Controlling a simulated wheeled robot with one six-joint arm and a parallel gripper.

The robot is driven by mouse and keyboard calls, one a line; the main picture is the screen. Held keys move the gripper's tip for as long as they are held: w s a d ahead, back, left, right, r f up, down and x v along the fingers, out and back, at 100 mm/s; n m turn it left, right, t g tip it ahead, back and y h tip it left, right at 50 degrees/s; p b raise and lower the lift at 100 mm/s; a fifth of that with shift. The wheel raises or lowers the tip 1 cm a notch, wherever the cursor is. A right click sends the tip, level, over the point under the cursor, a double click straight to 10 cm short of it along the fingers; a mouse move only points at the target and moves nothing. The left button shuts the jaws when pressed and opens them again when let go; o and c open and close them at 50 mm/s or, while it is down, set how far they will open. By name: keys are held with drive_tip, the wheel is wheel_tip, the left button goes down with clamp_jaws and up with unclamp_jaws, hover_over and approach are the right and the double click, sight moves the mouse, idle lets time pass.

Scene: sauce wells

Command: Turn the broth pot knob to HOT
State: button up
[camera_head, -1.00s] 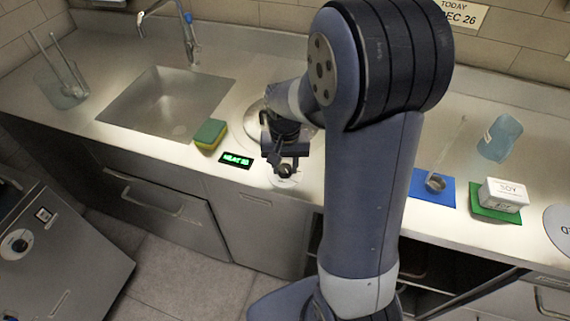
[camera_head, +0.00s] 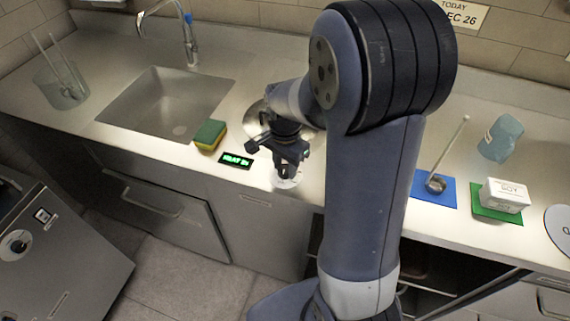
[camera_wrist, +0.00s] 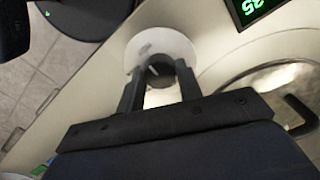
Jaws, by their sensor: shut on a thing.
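The broth pot knob (camera_wrist: 160,73) is a small dark knob with a pale pointer line, standing on a white round dial (camera_wrist: 163,45) in the wrist view. My gripper (camera_wrist: 159,66) has one finger on each side of the knob and is shut on it. In the head view my gripper (camera_head: 288,168) is over the white dial (camera_head: 285,183) at the counter's front edge, and hides the knob. A black display (camera_head: 236,160) with green characters lies left of it, too blurred to read surely. The round metal pot lid (camera_head: 252,117) is behind, partly hidden by my arm. Dial markings are not readable.
A green-and-yellow sponge (camera_head: 210,135) and a sink (camera_head: 150,103) are to the left. A ladle (camera_head: 436,184) on a blue mat (camera_head: 425,198), a white SOY box (camera_head: 503,194) and a bluish container (camera_head: 500,138) are to the right.

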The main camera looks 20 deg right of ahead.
sight(285, 168)
idle(0.4)
drive_tip(key=o, duration=1)
wheel_tip(285, 168, up, 11)
wheel_tip(285, 168, down, 11)
drive_tip(key=shift+r, duration=0.2)
drive_tip(key=shift+f, duration=0.25)
idle(0.3)
